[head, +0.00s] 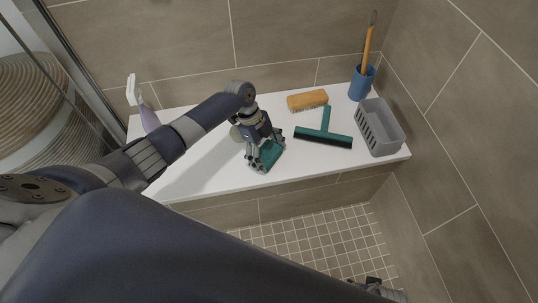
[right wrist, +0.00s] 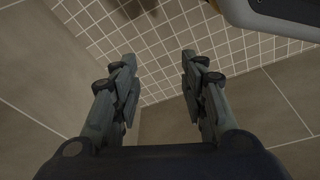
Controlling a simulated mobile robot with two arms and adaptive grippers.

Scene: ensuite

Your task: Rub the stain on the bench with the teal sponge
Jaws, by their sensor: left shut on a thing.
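The white bench (head: 200,172) runs along the tiled wall in the head view. My left gripper (head: 265,164) is low over the middle of the bench, shut on the teal sponge (head: 270,153). The sponge is at or just above the bench top; I cannot tell if it touches. A dull greyish-tan round patch (head: 236,133) shows just left of the gripper, partly hidden by it; it may be the stain. My right gripper (right wrist: 160,85) is open and empty in the right wrist view, above the tiled floor, away from the bench.
On the bench's right are a wooden brush (head: 307,100), a teal squeegee (head: 325,136), a blue cup (head: 361,84) with an orange-handled brush, and a grey basket (head: 380,128). A pale lilac bottle (head: 149,117) stands at the left end. The bench's front left is clear.

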